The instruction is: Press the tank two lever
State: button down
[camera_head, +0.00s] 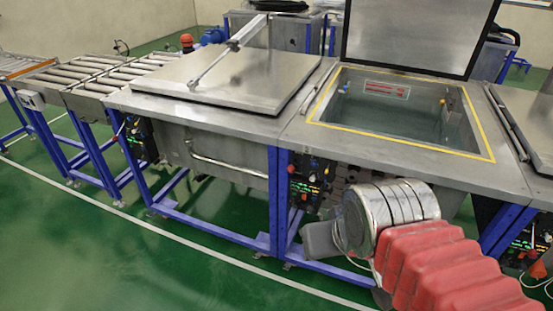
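A lever-and-button control panel (305,180) with red and blue knobs and lit displays is on the blue frame leg below the open middle tank (400,115). No tank numbers are readable, so I cannot tell which panel belongs to tank two. Similar panels are at the left tank (138,138) and at the lower right (530,245). My arm, with a red bellows sleeve and a silver wrist, reaches in from the lower right. My gripper (320,240) shows as a dark grey part just below the middle panel. Its fingertips are not clearly visible, and contact cannot be judged.
The left tank's metal lid (235,82) is shut, with a lever rod on top. The middle tank's lid (415,32) stands raised. A roller conveyor (85,75) is at the left. The green floor (130,260) in front is clear.

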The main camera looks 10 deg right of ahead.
aim_at(290, 168)
jog(key=u, duration=0.5)
jog(key=i, duration=1)
jog(key=u, duration=0.15)
